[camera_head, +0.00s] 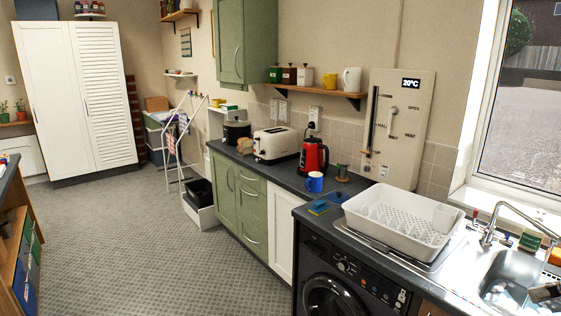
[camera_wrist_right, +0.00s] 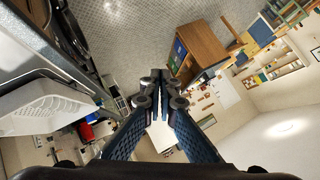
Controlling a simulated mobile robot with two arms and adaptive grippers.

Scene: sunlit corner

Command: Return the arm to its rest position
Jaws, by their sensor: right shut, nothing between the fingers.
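My right gripper (camera_head: 545,292) shows only as a small dark part at the lower right edge of the head view, in front of the sink (camera_head: 510,280). In the right wrist view my right gripper (camera_wrist_right: 161,88) is in full sight, its two blue-sided fingers meeting at the tips. It is shut and holds nothing. The rest of the right arm is out of the head view. My left gripper is in neither view.
A tap (camera_head: 515,215) rises behind the sink. A blue mug (camera_head: 314,182), red kettle (camera_head: 313,155) and toaster (camera_head: 275,145) stand farther back. The floor (camera_head: 150,235) at left is clear.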

